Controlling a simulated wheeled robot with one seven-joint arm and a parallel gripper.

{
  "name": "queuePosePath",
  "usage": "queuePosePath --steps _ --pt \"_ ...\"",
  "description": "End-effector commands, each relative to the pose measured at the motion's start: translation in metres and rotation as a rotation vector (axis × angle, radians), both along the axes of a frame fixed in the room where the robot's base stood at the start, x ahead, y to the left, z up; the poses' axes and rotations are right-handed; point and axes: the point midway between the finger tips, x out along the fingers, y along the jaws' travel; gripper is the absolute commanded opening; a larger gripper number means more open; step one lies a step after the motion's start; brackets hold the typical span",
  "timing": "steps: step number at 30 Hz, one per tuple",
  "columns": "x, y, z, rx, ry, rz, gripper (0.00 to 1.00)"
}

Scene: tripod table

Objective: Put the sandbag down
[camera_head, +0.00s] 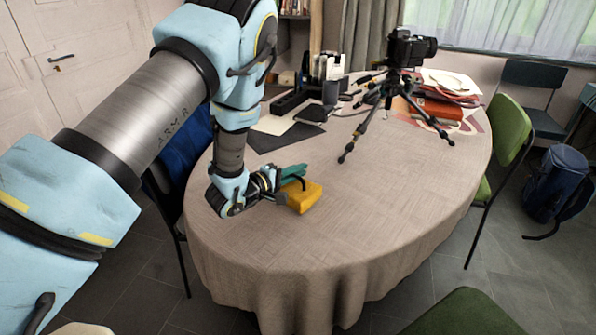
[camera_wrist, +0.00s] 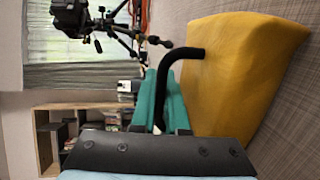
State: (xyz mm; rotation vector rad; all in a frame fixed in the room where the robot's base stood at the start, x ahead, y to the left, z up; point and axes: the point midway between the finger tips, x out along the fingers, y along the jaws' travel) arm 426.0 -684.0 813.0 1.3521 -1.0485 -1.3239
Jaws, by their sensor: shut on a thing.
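The yellow sandbag (camera_head: 305,197) is at the left front part of the oval table (camera_head: 375,215), on or just above the cloth; I cannot tell which. My gripper (camera_head: 291,180), with green fingers, is shut on the sandbag's black handle at its left side. In the wrist view the sandbag (camera_wrist: 235,75) fills the upper right, and its black handle (camera_wrist: 183,55) runs to the green fingers (camera_wrist: 160,100). The far side of the sandbag is hidden.
A tripod with a camera (camera_head: 408,50) stands spread-legged behind the sandbag. Dark sheets (camera_head: 285,137) and a rack (camera_head: 325,75) lie farther back. Red books (camera_head: 437,107) are at the back right. The cloth right and front of the sandbag is clear. A green chair (camera_head: 508,130) stands at right.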

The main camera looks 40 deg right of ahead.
Motion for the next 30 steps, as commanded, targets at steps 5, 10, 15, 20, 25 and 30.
queuePosePath --steps 5,10,15,20,25,30 --pt "0.0005 -0.0006 -0.0021 -0.004 -0.001 0.0 0.0" --pt "0.0004 -0.0005 -0.0025 -0.003 -0.001 0.0 0.23" --pt "0.0002 -0.0003 -0.0032 -0.002 0.0 0.0 0.42" --pt "0.0001 0.0002 -0.0044 0.001 0.001 0.0 0.47" --pt "-0.0005 0.0014 -0.0073 0.008 0.002 0.0 0.47" --pt "0.0 0.0087 -0.0074 0.01 0.004 0.002 0.47"
